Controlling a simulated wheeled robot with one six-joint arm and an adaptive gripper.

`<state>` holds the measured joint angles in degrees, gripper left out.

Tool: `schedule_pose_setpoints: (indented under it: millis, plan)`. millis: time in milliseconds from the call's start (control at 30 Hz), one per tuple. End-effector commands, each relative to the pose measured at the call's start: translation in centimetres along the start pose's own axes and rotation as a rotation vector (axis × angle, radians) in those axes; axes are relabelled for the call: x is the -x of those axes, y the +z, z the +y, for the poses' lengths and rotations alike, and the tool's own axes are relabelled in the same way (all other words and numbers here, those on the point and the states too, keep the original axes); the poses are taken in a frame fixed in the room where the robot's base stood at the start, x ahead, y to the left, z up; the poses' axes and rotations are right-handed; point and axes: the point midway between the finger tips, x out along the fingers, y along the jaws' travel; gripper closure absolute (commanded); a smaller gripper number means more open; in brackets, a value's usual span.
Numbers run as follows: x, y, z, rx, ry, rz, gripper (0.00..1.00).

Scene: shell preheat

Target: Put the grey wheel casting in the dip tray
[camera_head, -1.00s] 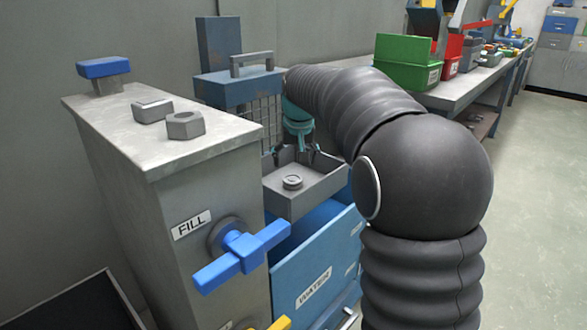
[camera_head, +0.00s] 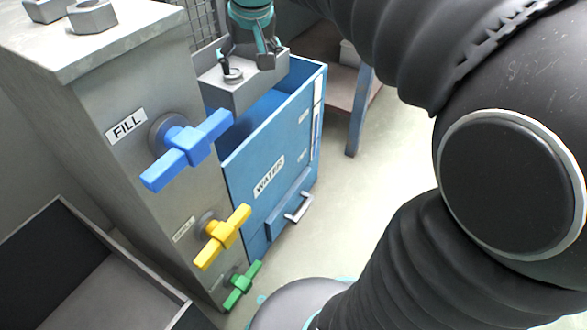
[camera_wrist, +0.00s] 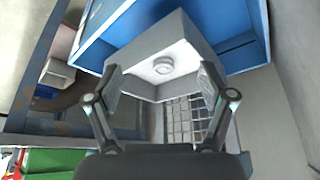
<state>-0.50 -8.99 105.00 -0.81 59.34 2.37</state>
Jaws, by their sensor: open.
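The grey wheel casting (camera_head: 233,76) is a small round disc. It lies on the floor of a grey square tray (camera_head: 237,99), which sits above the blue water tank (camera_head: 262,150). In the wrist view the casting (camera_wrist: 163,65) rests inside the tray (camera_wrist: 150,42), apart from the tray walls. My gripper (camera_head: 246,62) is at the tray, and one finger partly overlaps the casting from the head camera. In the wrist view my gripper (camera_wrist: 160,78) is open and empty, its fingers spread on either side of the casting, not touching it.
A grey cabinet with a blue FILL valve (camera_head: 187,150), a yellow valve (camera_head: 222,237) and a green valve (camera_head: 242,286) stands left of the tank. A dark open bin (camera_head: 90,275) is at lower left. A wire mesh (camera_wrist: 185,120) borders the tray.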

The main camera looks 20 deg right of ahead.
Motion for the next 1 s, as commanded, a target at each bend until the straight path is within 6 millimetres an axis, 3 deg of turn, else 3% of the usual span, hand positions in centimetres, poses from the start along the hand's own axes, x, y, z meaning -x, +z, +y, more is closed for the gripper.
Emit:
schedule_pose_setpoints:
  millis: [33, 200, 400, 533, 700, 1000]
  plan:
    - [0.7, 2.2, 0.1, 0.002, -0.001, 0.008, 0.19]
    - [1.6, 9.2, 0.4, 0.01, -0.004, 0.026, 0.19]
    - [1.1, 16.8, 0.6, 0.018, -0.007, 0.046, 0.19]
    - [0.3, 20.9, 0.7, 0.022, -0.008, 0.055, 0.19]
    - [-0.6, 23.8, 0.8, 0.025, -0.009, 0.062, 0.19]
    - [-0.8, 24.4, 0.8, 0.026, -0.009, 0.061, 0.19]
